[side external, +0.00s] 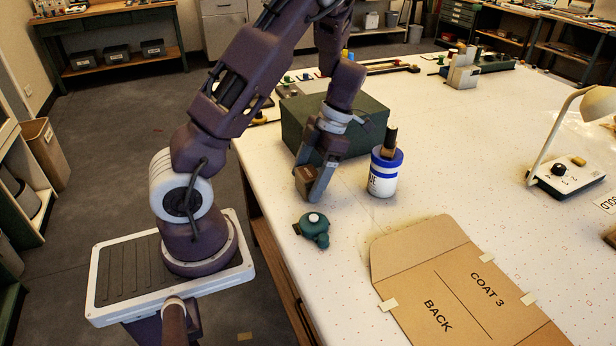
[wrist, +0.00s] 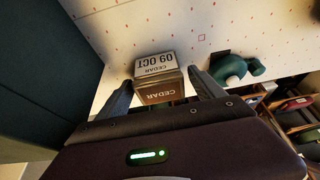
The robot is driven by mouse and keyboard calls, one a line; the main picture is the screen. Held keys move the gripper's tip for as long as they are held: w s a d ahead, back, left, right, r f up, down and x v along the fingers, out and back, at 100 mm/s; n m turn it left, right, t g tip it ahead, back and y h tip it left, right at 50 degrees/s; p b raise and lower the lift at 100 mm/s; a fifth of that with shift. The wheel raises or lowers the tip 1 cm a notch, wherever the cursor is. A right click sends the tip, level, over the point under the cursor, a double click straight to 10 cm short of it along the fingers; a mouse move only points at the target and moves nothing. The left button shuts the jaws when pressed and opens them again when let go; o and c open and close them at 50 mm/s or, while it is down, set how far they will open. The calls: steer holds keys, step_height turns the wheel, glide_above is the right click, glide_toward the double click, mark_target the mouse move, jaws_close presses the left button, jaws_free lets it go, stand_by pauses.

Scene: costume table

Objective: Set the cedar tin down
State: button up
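The cedar tin (wrist: 160,88) is a small brown box with a pale label reading CEDAR and 09 OCT. In the wrist view it sits between the two fingers of my gripper (wrist: 160,82), which appear closed on its sides. In the side view, my gripper (side external: 314,184) points down near the table's near left edge, with the brown tin (side external: 303,180) at its fingertips. The tin appears held above the white table (side external: 345,215); the gap below it is hard to judge.
A dark green box (side external: 365,130) stands right behind my gripper. A blue-and-white canister (side external: 384,178) stands to its right, and a green object with a white knob (side external: 313,228) lies in front. A cardboard pattern (side external: 455,285) covers the front right. White table between these is clear.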

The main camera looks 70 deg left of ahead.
steer(key=shift+r, duration=0.1)
steer(key=w+d+r+m+t, duration=0.1)
steer(key=w+d+r+m, duration=0.15)
steer(key=r, duration=0.45)
steer(key=w+d+r+m+t, duration=0.15)
steer(key=r+m, duration=0.25)
steer(key=r, duration=0.4)
steer(key=s+d+r+m+t, duration=0.2)
steer(key=s+d+m+t, duration=0.2)
steer(key=m, duration=1)
steer(key=s+d+r+m+t, duration=0.2)
steer(key=s+d+m, duration=0.7)
steer(key=m, duration=0.6)
steer(key=shift+s+r+t, duration=0.15)
steer(key=shift+s+t, duration=0.55)
steer(key=shift+t, duration=0.15)
steer(key=shift+d+m, duration=0.1)
steer(key=shift+m, duration=0.15)
